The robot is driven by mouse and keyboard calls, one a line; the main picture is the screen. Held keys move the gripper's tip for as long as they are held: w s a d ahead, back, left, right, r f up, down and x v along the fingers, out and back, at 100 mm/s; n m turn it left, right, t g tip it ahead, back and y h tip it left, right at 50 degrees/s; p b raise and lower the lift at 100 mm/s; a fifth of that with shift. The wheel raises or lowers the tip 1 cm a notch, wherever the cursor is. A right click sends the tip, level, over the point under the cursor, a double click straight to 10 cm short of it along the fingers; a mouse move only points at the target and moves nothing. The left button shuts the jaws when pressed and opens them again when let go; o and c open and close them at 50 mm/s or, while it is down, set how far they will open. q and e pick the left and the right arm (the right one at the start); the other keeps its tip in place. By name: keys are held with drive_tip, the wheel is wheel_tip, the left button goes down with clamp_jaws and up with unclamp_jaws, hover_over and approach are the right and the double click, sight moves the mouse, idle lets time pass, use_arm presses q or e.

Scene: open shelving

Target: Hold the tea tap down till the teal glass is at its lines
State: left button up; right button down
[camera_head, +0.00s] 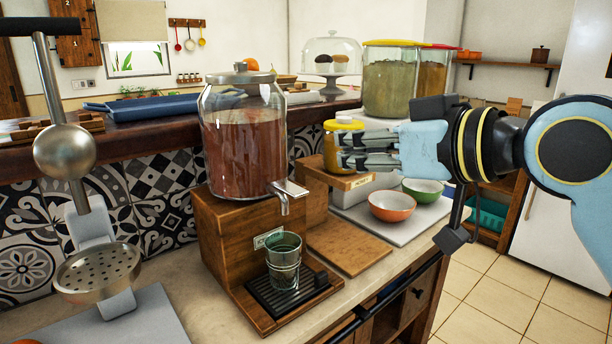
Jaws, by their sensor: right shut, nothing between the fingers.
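A glass dispenser (245,145) of red-brown tea stands on a wooden stand (232,240). Its tap (288,190), with a flat metal lever and a spout, is low on the front. The teal glass (284,262) stands upright on the black drip tray (262,292) beneath the spout. Lines ring the glass, but I cannot tell how much is in it. No stream shows under the spout. My right gripper (342,150) is shut and empty, up and to the right of the tap and apart from it. My left gripper is out of view.
A yellow-lidded jar (344,124) shows behind my right gripper's fingers. Orange (391,207) and green (423,188) bowls sit on a pale board to the right. A wooden board (345,246) lies beside the stand. A metal press (97,268) stands at the left.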

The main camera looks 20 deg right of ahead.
drive_tip(key=w, duration=0.1)
hover_over(289, 188)
drive_tip(key=s+d, duration=0.2)
drive_tip(key=s, duration=0.1)
wheel_tip(289, 188, down, 2)
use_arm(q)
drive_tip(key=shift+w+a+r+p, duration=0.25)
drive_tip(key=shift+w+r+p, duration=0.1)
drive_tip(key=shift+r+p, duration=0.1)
use_arm(e)
drive_tip(key=shift+w+a+f, duration=0.1)
drive_tip(key=shift+f, duration=2.15)
use_arm(q)
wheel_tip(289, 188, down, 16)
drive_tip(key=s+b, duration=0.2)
drive_tip(key=b, duration=1.3)
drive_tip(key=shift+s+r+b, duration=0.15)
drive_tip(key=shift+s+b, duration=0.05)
drive_tip(key=shift+b, duration=0.15)
use_arm(e)
drive_tip(key=f+t+y, duration=0.1)
drive_tip(key=t, duration=0.1)
drive_tip(key=s+f+t, duration=0.1)
drive_tip(key=f+t, duration=0.1)
drive_tip(key=shift+d+t+y, duration=0.2)
drive_tip(key=shift+t+y, duration=0.2)
